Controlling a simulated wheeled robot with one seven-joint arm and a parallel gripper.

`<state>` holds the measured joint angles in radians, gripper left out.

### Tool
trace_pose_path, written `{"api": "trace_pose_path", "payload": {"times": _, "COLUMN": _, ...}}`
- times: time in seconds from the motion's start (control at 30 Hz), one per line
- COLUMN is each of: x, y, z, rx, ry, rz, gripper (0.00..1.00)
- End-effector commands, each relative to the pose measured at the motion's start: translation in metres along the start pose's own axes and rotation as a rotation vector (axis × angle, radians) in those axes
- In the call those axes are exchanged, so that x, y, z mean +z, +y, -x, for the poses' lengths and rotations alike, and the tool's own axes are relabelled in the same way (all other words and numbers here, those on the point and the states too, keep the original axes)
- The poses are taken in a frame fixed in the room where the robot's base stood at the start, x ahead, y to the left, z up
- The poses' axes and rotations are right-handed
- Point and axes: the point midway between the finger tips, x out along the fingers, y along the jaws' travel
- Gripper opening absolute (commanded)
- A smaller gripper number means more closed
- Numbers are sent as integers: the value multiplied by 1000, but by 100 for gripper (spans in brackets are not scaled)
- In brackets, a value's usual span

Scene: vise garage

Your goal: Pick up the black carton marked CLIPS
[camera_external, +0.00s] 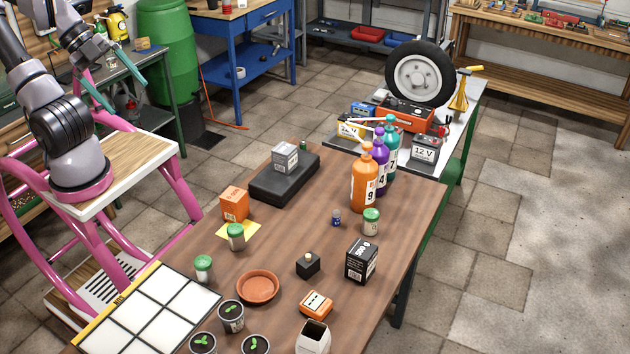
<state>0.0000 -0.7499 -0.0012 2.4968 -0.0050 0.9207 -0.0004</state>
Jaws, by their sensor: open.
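A black carton (361,261) with white print stands upright on the brown table (425,215), near its right edge. The print is too small to read surely as CLIPS. My gripper (129,100) is at the upper left, with its teal fingers apart and nothing between them. It is raised, well to the left of the table and far from the black carton.
Behind the carton stand a green-lidded jar (371,222), a small blue bottle (336,218) and an orange pump bottle (364,182). A small black box (308,265) is to its left. An orange box (316,304) and an open white carton (313,338) are nearer the front.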

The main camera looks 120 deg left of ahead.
Motion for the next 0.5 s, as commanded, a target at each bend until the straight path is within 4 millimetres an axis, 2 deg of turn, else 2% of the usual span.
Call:
{"api": "trace_pose_path", "payload": {"times": 0.13, "x": -6, "y": 4, "z": -8, "rx": 24, "ry": -27, "rz": 20, "gripper": 100}}
{"api": "trace_pose_path", "payload": {"times": 0.23, "x": -16, "y": 12, "z": -25, "rx": 77, "ry": -79, "rz": 66, "gripper": 100}}
{"api": "trace_pose_path", "payload": {"times": 0.5, "x": -56, "y": 45, "z": -105, "rx": 321, "ry": -258, "rz": 306, "gripper": 100}}
